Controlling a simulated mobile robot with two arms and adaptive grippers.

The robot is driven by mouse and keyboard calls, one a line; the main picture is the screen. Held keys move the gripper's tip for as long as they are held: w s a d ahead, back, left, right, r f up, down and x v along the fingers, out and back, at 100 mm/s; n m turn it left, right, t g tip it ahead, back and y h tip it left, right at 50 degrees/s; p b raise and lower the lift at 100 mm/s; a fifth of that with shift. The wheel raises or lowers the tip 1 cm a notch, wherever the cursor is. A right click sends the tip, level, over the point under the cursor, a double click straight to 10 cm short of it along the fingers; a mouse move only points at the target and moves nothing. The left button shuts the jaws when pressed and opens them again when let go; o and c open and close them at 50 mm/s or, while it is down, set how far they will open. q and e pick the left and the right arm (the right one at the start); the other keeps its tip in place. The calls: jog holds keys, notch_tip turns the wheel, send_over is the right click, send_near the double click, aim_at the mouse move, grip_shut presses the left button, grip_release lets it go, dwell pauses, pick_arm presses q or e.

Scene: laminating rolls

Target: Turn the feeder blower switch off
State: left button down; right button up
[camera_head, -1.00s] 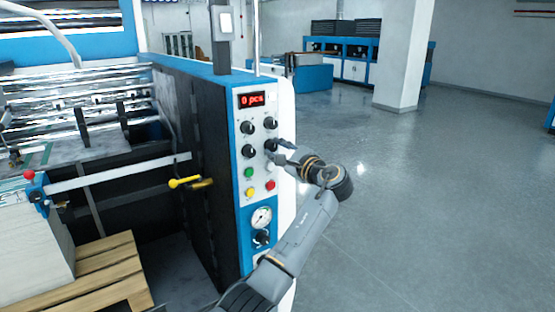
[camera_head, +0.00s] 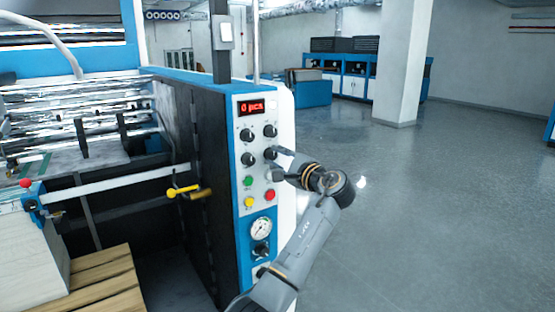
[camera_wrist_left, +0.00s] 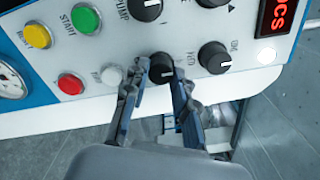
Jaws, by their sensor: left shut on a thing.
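My left gripper (camera_head: 275,164) comes from the right side of the grey control panel (camera_head: 258,190) on the machine's end. In the left wrist view its two fingers (camera_wrist_left: 160,82) stand on either side of a black rotary knob (camera_wrist_left: 162,68) and are shut on it. This is the lower knob of the panel's right column, and it shows in the head view (camera_head: 270,153). A white mark shows on the knob's edge between the fingers. The small label beside it is not clearly readable. My right gripper is not in view.
Close by are another black knob (camera_wrist_left: 214,57), the pump knob (camera_wrist_left: 145,8), a white button (camera_wrist_left: 111,75), a red button (camera_wrist_left: 71,83) and the green start button (camera_wrist_left: 85,18). A yellow-handled lever (camera_head: 183,191) sticks out left of the panel. The floor at right is clear.

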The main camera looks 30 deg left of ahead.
pick_arm(q)
jog(key=c, duration=1.1)
grip_release()
jog(key=shift+o, duration=0.2)
jog(key=v, duration=1.2)
jog(key=shift+f, duration=0.1)
